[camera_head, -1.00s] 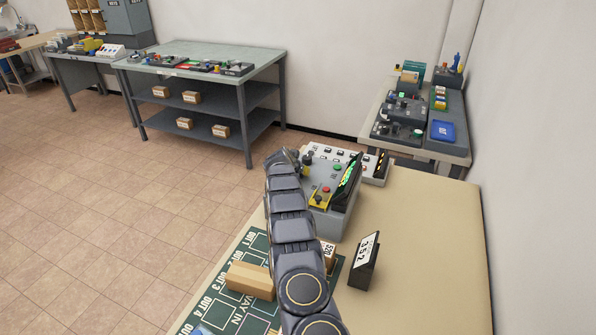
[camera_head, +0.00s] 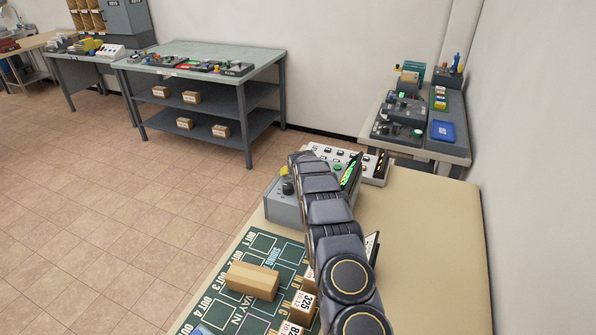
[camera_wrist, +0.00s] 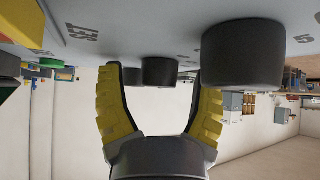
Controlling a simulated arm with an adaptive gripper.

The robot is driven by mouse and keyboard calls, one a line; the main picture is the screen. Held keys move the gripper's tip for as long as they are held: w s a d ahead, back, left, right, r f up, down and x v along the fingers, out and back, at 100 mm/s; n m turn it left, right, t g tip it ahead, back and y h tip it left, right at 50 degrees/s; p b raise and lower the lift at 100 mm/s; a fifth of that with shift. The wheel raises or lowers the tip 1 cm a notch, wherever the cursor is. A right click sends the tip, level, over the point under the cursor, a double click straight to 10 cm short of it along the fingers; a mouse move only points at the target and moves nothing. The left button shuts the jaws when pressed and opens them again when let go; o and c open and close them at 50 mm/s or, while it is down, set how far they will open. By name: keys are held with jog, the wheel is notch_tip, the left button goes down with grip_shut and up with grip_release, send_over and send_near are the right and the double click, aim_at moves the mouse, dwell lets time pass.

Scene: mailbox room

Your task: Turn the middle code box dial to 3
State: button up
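The grey code box (camera_head: 283,208) stands on the near table in the head view, partly covered by my arm. A dark knob (camera_head: 288,188) shows at its left end. In the wrist view the grey panel (camera_wrist: 150,28) is along the top, with a large dark dial (camera_wrist: 243,55) at right and a smaller-looking one (camera_wrist: 158,70) farther off in the middle. Another dark dial (camera_wrist: 132,78) shows partly behind. My gripper (camera_wrist: 157,80) is open, its yellow fingers either side of the middle-looking dial in the picture, with visible gaps. Contact and the dial's setting cannot be told.
A white button panel (camera_head: 330,153) stands behind the box. The table's right part (camera_head: 430,250) is clear. A wall is at right.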

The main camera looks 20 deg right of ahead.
jog(key=shift+r, duration=0.2)
jog(key=shift+s+r, duration=0.25)
jog(key=shift+r, duration=0.2)
jog(key=v, duration=1.1)
jog(key=shift+f, duration=0.2)
